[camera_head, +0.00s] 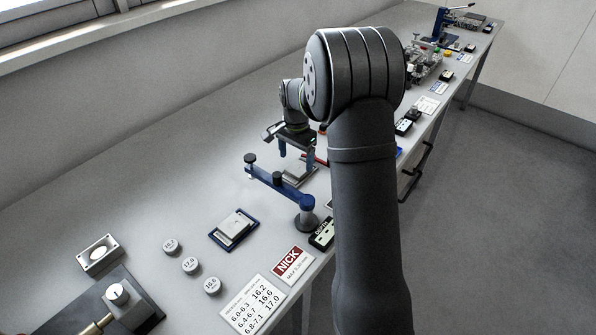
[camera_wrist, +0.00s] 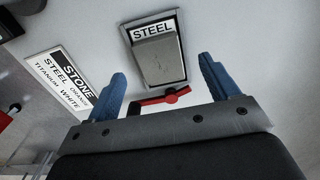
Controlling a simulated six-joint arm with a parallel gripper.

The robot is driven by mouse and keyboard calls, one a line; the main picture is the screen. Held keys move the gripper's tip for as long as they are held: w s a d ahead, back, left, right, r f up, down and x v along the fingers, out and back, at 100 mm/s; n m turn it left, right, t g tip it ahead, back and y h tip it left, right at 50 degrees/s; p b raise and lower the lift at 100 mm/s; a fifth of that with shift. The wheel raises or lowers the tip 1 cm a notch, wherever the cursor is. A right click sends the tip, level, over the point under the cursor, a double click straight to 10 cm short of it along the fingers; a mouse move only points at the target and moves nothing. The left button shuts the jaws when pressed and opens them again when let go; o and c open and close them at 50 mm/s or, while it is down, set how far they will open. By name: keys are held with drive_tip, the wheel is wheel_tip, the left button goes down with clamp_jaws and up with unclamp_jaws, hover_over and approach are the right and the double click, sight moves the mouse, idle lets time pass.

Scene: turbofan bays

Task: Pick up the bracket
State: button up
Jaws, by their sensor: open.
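My gripper (camera_head: 297,154) hangs over the far-middle part of the bench in the head view. In the wrist view its two blue fingers (camera_wrist: 162,70) are spread apart with nothing held between them. Beyond the fingertips lies a grey metal block (camera_wrist: 157,58) on a dark-edged pad labelled STEEL. A small red lever-like part (camera_wrist: 165,98) shows between the fingers, nearer the palm. I cannot tell for sure which piece is the bracket. A white-grey plate on a blue pad (camera_head: 235,228) lies nearer in the head view.
A blue arm fixture (camera_head: 280,188) with black knobs stands just before my gripper. A STONE/STEEL label (camera_wrist: 62,82) lies left in the wrist view.

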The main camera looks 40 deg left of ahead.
sight(296, 169)
drive_tip(key=shift+d+f, duration=0.1)
drive_tip(key=shift+f, duration=1.8)
drive_tip(key=c, duration=1.3)
drive_tip(key=shift+c, duration=0.4)
drive_tip(key=shift+r, duration=0.2)
